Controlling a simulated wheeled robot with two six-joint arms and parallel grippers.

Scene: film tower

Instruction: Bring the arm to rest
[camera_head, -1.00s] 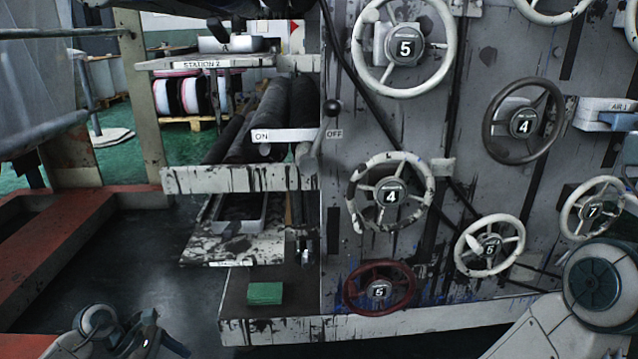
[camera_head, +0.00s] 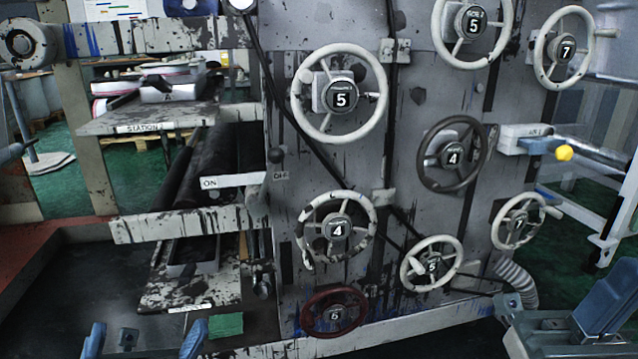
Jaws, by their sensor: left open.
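My left gripper (camera_head: 144,332) shows at the bottom edge, left of centre. Its two blue fingers stand wide apart with nothing between them, in front of the dark floor and low ledge. The rest of that arm is out of the picture. Part of my right arm's end (camera_head: 555,333), grey with a blue piece, shows at the bottom right; I cannot tell how its jaws stand. No held object shows in either.
A stained grey panel carries several numbered handwheels, including a dark red one (camera_head: 334,312) low down. A lever (camera_head: 275,157) stands between ON and OFF.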

